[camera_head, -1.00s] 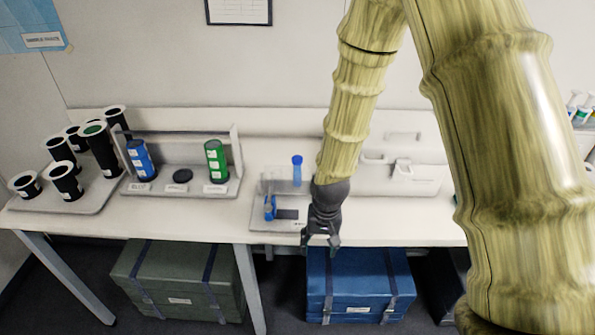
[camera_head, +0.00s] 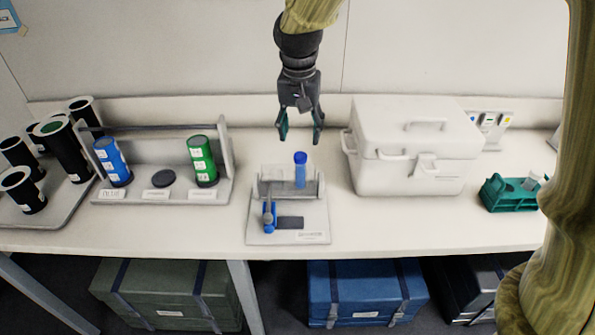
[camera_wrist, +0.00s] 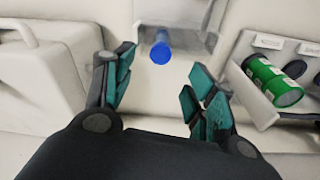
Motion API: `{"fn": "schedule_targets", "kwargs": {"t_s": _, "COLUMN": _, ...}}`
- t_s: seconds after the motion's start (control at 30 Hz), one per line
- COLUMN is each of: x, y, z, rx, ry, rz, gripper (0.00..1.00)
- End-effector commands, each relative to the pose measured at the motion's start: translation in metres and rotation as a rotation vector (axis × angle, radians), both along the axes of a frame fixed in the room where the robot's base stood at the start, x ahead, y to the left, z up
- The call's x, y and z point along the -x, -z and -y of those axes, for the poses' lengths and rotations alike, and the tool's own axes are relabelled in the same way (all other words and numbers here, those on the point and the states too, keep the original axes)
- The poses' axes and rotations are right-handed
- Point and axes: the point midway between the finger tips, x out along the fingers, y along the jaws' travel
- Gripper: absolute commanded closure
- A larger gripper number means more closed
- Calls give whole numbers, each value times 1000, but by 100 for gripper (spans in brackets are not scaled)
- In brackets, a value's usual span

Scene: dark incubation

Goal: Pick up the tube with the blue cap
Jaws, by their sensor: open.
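The tube with the blue cap (camera_head: 300,171) stands upright in a small light-grey stand (camera_head: 257,222) on the table, near the middle of the head view. In the wrist view its blue cap (camera_wrist: 160,50) shows at the top, beyond the fingertips. My gripper (camera_head: 300,138) is open and empty, pointing down above and behind the tube in the head view. The gripper's teal-padded fingers also show in the wrist view (camera_wrist: 160,88), spread apart with the cap lying between their directions. The gripper does not touch the tube.
A blue canister (camera_head: 113,163) and a green canister (camera_head: 203,162) stand in a rack on the left, beside several black cylinders. A white lidded box (camera_head: 415,150) is close on the right. A green rack (camera_head: 510,196) lies farther right. A small blue part (camera_head: 268,217) sits on the stand's front.

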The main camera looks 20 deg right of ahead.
Motion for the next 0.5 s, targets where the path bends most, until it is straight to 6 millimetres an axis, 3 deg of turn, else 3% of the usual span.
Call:
{"fn": "schedule_targets", "kwargs": {"t_s": 0.2, "x": -1, "y": 28, "z": 6, "rx": 0, "ry": 4, "rz": -3, "gripper": 44}}
{"fn": "schedule_targets", "kwargs": {"t_s": 0.5, "x": -4, "y": 44, "z": 5, "rx": -1, "ry": 4, "rz": -1, "gripper": 44}}
